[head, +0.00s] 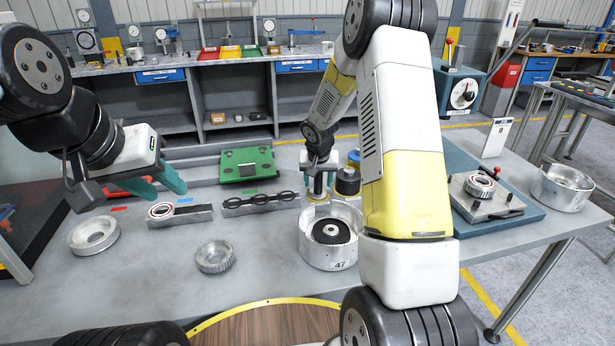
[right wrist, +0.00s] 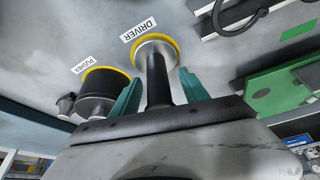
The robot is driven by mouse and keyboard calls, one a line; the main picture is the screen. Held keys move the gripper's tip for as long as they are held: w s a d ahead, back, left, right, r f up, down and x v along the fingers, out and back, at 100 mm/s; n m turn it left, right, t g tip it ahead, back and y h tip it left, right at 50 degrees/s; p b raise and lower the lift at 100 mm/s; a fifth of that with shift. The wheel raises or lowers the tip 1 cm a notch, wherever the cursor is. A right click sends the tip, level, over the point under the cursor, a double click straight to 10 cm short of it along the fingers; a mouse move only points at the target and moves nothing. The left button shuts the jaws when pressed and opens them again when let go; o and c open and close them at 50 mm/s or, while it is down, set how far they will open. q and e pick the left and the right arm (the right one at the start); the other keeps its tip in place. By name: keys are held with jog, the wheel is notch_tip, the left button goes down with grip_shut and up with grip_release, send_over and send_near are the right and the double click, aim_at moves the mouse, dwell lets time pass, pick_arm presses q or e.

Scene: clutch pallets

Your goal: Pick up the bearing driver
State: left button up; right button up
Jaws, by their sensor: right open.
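The bearing driver (right wrist: 157,75) shows in the right wrist view with a black shaft and a silver disc ringed in yellow, beside a label reading DRIVER. My right gripper (right wrist: 160,92) is open, with one teal finger on each side of the black shaft. I cannot tell whether the fingers touch it. In the head view my right gripper (head: 319,184) is at the back of the table, mostly hiding the driver. My left gripper (head: 158,182) is open and empty above the table's left part.
The black pusher (right wrist: 100,92) stands close beside the driver. In the head view a metal housing (head: 329,236) marked 47 stands in front of my right gripper. A green block (head: 247,165), a black-ring rack (head: 260,203) and a gear (head: 216,257) lie to the left.

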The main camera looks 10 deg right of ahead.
grip_shut()
jog(key=shift+r, duration=0.1)
dwell(1.3)
